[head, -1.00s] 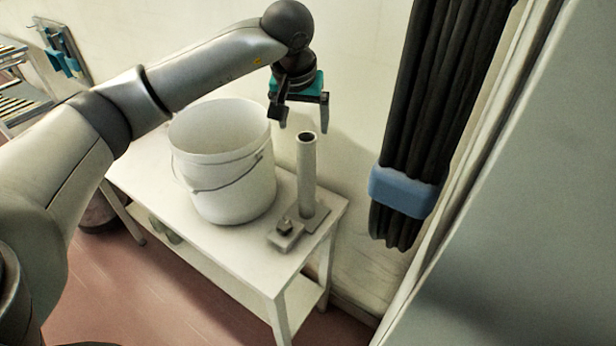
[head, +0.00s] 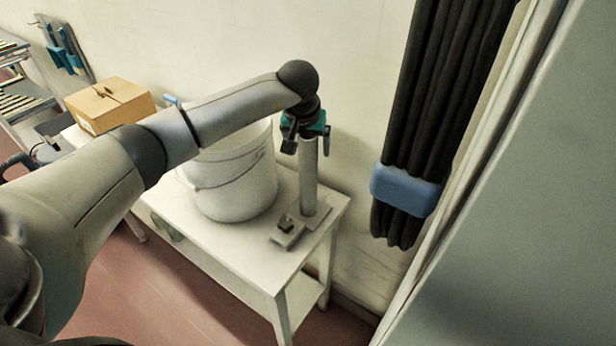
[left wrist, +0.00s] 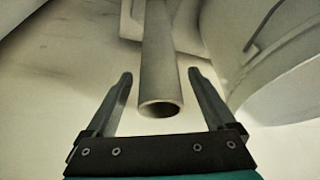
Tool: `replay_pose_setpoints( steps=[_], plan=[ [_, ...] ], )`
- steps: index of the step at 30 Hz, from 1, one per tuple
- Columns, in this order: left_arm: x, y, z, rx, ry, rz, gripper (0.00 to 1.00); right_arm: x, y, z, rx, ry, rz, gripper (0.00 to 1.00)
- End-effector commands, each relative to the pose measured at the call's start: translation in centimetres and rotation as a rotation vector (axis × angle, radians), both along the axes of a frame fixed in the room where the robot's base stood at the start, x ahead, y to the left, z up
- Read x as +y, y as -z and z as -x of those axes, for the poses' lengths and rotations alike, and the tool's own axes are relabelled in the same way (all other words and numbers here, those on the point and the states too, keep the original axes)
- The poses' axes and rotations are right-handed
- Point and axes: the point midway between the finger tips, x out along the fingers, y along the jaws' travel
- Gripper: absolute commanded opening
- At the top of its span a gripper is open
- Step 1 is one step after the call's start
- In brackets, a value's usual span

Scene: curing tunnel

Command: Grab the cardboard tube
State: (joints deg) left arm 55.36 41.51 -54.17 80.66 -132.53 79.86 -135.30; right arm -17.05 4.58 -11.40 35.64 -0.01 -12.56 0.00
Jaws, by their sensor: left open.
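The cardboard tube (head: 308,178) is a pale, upright hollow cylinder on the right end of the white table (head: 228,250). My left gripper (head: 308,146) is at the tube's top, pointing down, with its fingers on either side of it. In the left wrist view the tube (left wrist: 162,70) shows its round open end between the two fingers of the left gripper (left wrist: 162,84). The gripper is open, with a gap visible on both sides of the tube. My right gripper is in neither view.
A white bucket (head: 235,185) with a wire handle stands just left of the tube. A small grey block (head: 287,232) lies in front of the tube's foot. Black hoses with a blue band (head: 405,190) hang to the right. A cardboard box (head: 110,104) is at the back left.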

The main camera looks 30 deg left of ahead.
Motion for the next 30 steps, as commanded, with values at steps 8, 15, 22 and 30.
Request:
replay_pose_setpoints(
  steps=[8, 15, 22, 30],
  plan=[
    [-0.01, -0.05, 0.01, 0.0, 0.0, 0.0, 0.71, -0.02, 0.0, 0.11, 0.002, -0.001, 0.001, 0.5],
    [-0.01, -0.07, 0.01, 0.0, -0.001, 0.0, 0.44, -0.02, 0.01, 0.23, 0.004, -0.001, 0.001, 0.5],
    [0.0, -0.08, 0.0, 0.0, -0.001, 0.0, 0.18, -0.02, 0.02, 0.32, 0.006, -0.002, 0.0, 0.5],
    [0.0, -0.09, 0.0, 0.0, -0.001, 0.0, 0.0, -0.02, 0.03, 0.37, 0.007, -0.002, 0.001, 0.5]
  ],
)
